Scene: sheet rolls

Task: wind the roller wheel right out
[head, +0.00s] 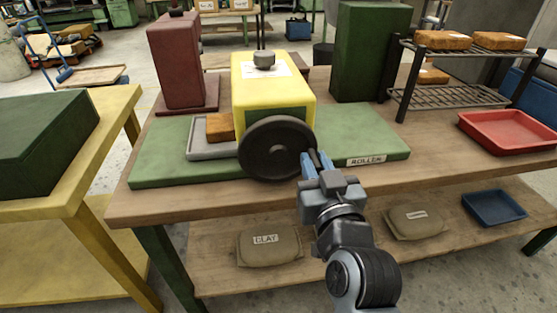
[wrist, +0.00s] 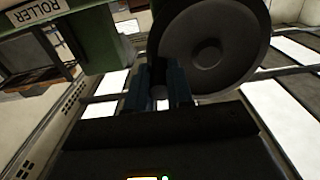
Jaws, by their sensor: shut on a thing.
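The roller wheel (head: 268,147) is a dark disc on the front of the yellow roller machine (head: 270,95), which stands on a green base labelled ROLLER (head: 377,150). My gripper (head: 310,160) is at the wheel's right edge, shut on the wheel's handle, which the fingers mostly hide. In the wrist view the wheel (wrist: 228,40) fills the upper middle, and a dark handle (wrist: 159,75) stands between the two blue fingers of my gripper (wrist: 165,88). The ROLLER label (wrist: 37,17) shows at upper left there.
A grey tray (head: 212,151) with an orange-brown block (head: 220,127) sits left of the wheel. A maroon machine (head: 177,60) and a dark green box (head: 370,50) stand behind. A wire rack (head: 450,97) and red tray (head: 508,131) are at right. Clay bags (head: 268,248) lie on the lower shelf.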

